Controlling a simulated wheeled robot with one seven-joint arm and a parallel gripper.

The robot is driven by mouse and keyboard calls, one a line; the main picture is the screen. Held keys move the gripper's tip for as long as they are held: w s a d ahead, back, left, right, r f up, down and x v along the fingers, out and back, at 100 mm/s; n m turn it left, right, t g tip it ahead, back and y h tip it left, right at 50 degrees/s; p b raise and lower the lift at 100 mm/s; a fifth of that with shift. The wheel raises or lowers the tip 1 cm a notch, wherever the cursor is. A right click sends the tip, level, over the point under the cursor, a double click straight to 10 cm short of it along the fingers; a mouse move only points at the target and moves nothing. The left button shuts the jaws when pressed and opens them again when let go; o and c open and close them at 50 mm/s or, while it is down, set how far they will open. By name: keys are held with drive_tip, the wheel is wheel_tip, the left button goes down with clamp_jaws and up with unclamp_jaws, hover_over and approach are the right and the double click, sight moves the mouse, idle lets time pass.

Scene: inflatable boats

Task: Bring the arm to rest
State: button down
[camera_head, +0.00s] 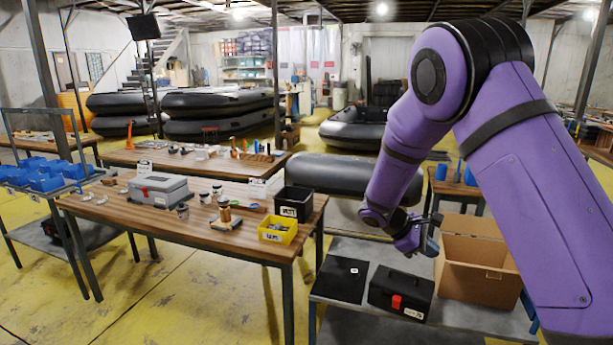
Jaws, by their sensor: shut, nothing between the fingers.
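My purple arm fills the right side of the head view. It bends at an elbow near the top and its forearm slopes down to the left. My gripper (428,243) hangs at the end of it, shut and empty. It shows in front of the grey table's back edge, left of an open cardboard box (478,284). It looks above the tabletop, but its exact height is hard to tell. The fingertips are small and partly dark in this view.
The grey table (338,313) holds a black flat case (343,280) and a black toolbox (401,292). A wooden workbench (150,219) at left carries a grey toolbox (158,191), a yellow bin (278,230) and a black bin (294,203). Black inflatable boats (355,128) lie behind.

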drive_tip(key=s+d+r+m+t+y, duration=0.2)
drive_tip(key=s+r+m+y, duration=0.5)
drive_tip(key=s+r, duration=1.05)
drive_tip(key=s+a+r+m+t+y, duration=0.1)
drive_tip(key=s+r+m+t, duration=0.1)
drive_tip(key=s, duration=0.6)
drive_tip(key=s+a+r+m+t+y, duration=0.1)
drive_tip(key=s+r, duration=0.3)
drive_tip(key=s, duration=0.4)
drive_tip(key=shift+s+a+r+m+t+y, duration=0.2)
drive_tip(key=shift+s+a+m+t+y, duration=0.15)
drive_tip(key=shift+m+t+y, duration=0.4)
